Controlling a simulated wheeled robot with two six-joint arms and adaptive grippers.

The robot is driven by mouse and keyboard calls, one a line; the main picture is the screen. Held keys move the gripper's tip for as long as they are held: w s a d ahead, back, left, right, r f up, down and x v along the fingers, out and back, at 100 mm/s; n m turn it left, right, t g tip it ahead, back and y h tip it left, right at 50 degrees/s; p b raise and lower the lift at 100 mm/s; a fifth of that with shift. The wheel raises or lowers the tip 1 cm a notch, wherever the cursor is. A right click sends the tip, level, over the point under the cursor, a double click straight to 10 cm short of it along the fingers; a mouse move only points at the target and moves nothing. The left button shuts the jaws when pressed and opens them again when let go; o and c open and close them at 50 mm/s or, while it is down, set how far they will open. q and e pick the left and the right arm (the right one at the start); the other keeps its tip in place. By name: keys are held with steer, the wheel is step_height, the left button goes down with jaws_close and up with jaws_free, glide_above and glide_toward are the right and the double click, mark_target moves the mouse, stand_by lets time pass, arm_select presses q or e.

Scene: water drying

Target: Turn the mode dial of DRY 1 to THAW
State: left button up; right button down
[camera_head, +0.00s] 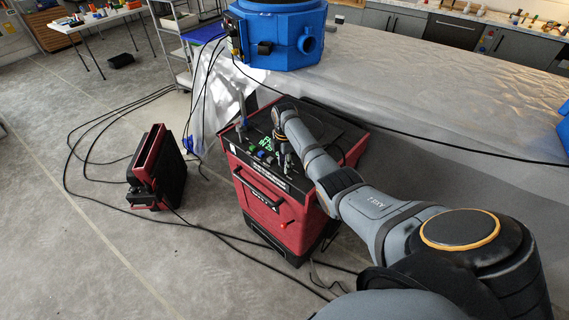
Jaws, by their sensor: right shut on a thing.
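A red and black machine (272,200) stands on the floor in the middle of the head view, with a dark control panel (252,143) on its sloping top. White lettering on its front is too small to read. Green lit digits (266,143) and a blue control show on the panel. My right arm reaches in from the lower right, and my right gripper (285,163) points down at the panel's right part. It is shut on a small control there, apparently the mode dial, which the fingers hide. The dial's setting cannot be read. My left gripper is not in view.
A smaller red and black unit (158,168) stands at left, with black cables (85,150) over the floor. A blue machine (278,38) sits behind on a large silvery sheet-covered surface (420,85). A cable crosses that surface. Open floor lies at lower left.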

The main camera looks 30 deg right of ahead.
steer(key=shift+m, duration=0.3)
steer(key=shift+r+m+p, duration=0.15)
steer(key=shift+m+p, duration=0.6)
steer(key=shift+m, duration=0.15)
steer(key=m+p, duration=0.1)
steer(key=m, duration=0.1)
steer(key=shift+m, duration=0.3)
steer(key=m+p, duration=0.2)
steer(key=m, duration=0.4)
steer(key=m+p, duration=0.1)
steer(key=m, duration=0.5)
steer(key=shift+m, duration=0.3)
steer(key=m, duration=0.6)
steer(key=shift+w+d+p, duration=0.1)
steer(key=shift+p, duration=0.2)
steer(key=shift+m, duration=0.3)
steer(key=c, duration=1)
jaws_free()
